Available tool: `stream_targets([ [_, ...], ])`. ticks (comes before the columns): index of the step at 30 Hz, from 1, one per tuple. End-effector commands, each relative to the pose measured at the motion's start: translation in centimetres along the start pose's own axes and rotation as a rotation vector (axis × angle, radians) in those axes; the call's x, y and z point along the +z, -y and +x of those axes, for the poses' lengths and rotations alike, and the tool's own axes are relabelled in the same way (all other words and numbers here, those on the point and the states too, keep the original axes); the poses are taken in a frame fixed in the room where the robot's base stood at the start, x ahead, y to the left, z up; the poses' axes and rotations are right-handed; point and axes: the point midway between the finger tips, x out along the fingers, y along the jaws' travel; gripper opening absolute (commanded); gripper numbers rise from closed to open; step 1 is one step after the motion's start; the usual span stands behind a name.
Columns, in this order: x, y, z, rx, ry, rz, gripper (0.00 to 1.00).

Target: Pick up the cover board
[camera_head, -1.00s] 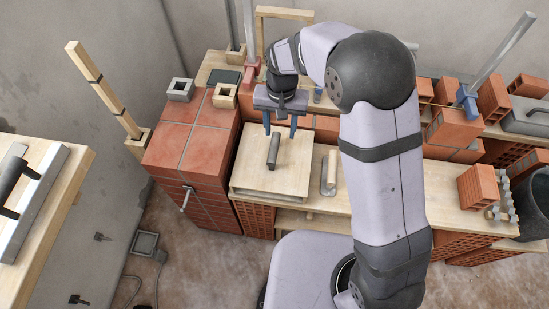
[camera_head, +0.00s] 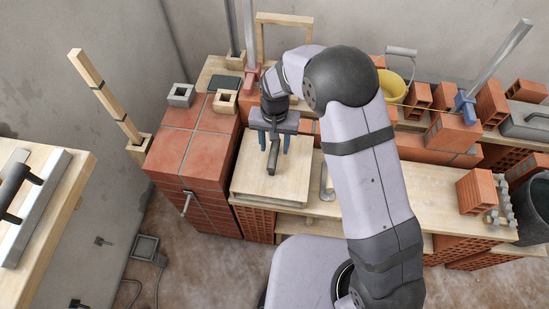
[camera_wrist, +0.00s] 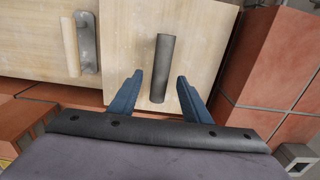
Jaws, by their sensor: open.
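The cover board (camera_head: 249,184) is a pale square wooden panel with a dark bar handle (camera_head: 274,160) standing on its middle. It lies flat at the left end of the wooden bench. In the wrist view the board (camera_wrist: 197,40) fills the middle, with the dark handle (camera_wrist: 162,65) running lengthwise. My gripper (camera_head: 274,146) is above the board with its two blue fingers pointing down. The fingers are open and empty. In the wrist view the gripper (camera_wrist: 160,95) has one finger on each side of the handle's near end. I cannot tell how far above the handle the fingertips are.
Red tiled brickwork (camera_head: 205,135) adjoins the board on the left. A float with a wooden handle (camera_wrist: 70,45) lies on the bench beside the board, partly hidden by my arm in the head view. A yellow bucket (camera_head: 393,86) and loose bricks (camera_head: 478,190) stand to the right.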

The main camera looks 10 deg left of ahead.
Motion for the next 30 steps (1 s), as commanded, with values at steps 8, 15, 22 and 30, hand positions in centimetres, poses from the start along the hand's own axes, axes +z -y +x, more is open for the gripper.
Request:
stream_targets([
  [8, 0.0, 0.0, 2.3, 0.000, -0.001, 0.000, 0.44],
  [15, 0.0, 0.0, 2.4, -0.001, -0.001, 0.000, 0.41],
  [22, 0.0, 0.0, 2.3, 0.000, -0.001, 0.000, 0.00],
  [30, 0.0, 0.0, 2.3, 0.000, -0.001, 0.000, 0.00],
])
